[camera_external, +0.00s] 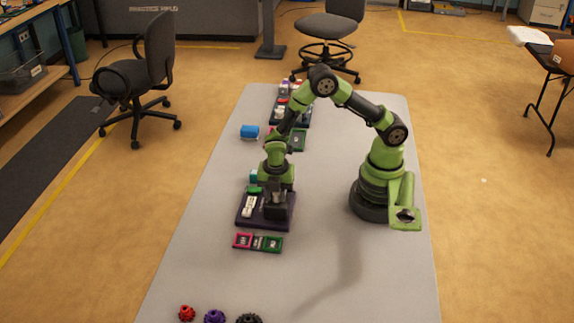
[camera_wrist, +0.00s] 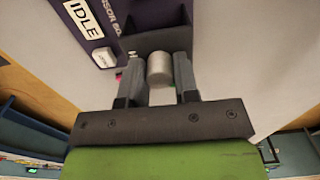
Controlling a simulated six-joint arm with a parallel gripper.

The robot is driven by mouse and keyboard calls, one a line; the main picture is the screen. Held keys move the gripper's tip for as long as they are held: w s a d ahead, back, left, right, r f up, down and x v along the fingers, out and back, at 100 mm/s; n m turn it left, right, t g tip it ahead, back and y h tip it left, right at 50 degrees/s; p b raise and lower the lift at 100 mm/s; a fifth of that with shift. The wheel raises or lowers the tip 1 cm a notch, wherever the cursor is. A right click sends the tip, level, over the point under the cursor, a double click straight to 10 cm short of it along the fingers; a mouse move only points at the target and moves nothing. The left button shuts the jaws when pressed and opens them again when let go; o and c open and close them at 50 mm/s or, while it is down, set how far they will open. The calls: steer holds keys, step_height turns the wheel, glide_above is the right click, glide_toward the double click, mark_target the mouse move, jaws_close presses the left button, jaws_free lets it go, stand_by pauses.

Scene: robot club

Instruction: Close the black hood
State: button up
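A dark purple board (camera_external: 242,221) lies on the grey table, with a black box-like part (camera_external: 277,211) at its right side. In the wrist view a black part, which looks like the hood (camera_wrist: 158,17), is at the top beside the purple panel. Its full shape and how far it stands open cannot be made out. My gripper (camera_wrist: 160,72) points down at this board, seen also in the external view (camera_external: 275,197). Its fingers are apart, with a grey cylindrical knob (camera_wrist: 159,68) between them. I cannot tell whether both fingers press on it.
The purple panel (camera_wrist: 100,25) carries a white "IDLE" label and a white button (camera_wrist: 104,57). Pink and green trays (camera_external: 258,242) lie in front of the board. Several gears (camera_external: 215,316) are at the near edge. The table's near middle is clear.

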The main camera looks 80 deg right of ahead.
steer(key=c, duration=0.3)
steer(key=shift+d, duration=3.35)
steer(key=o, duration=0.5)
steer(key=shift+r, duration=3)
